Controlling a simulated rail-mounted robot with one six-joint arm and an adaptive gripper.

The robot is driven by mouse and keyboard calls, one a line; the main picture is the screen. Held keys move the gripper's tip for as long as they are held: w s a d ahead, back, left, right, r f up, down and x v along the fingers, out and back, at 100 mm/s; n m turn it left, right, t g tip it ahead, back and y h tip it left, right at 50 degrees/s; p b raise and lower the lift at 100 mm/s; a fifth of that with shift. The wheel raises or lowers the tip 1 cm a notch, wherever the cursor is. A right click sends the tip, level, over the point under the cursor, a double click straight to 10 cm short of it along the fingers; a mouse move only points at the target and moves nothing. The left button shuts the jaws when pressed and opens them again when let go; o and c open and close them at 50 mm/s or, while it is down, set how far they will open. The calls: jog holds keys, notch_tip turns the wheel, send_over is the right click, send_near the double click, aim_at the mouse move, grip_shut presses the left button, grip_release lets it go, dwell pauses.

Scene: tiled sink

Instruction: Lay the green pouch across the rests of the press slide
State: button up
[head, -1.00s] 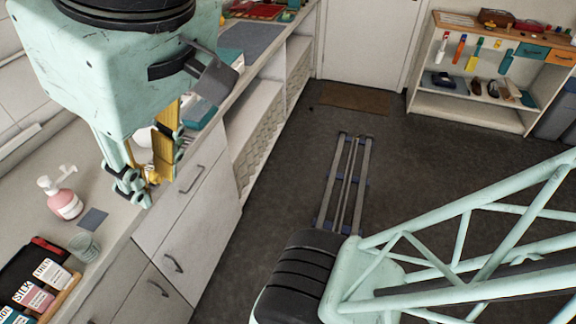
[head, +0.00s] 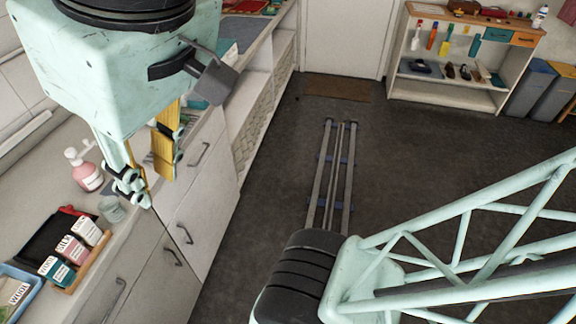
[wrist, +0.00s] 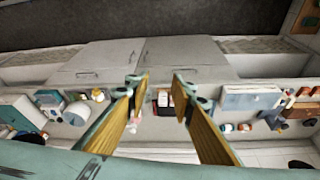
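My gripper (head: 150,172) hangs over the counter edge in the head view. In the wrist view my gripper (wrist: 160,88) has its two yellow-padded fingers well apart, with nothing held between them. It is open and empty. I cannot pick out a green pouch for certain in either view. A teal labelled pack (head: 57,272) stands beside a pink one at the lower left, but I cannot tell whether it is the pouch. I cannot identify the press slide or its rests.
A pink pump bottle (head: 88,177) and a glass (head: 111,210) stand on the counter (head: 60,190). A blue tray (head: 18,290) is at the lower left. An open shelf unit (head: 450,92) and bins stand far right. The dark floor around the rail (head: 332,180) looks clear.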

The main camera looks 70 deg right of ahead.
jog(key=shift+s+a+f, duration=0.15)
jog(key=shift+s, duration=0.05)
dwell(0.4)
jog(key=shift+w, duration=0.1)
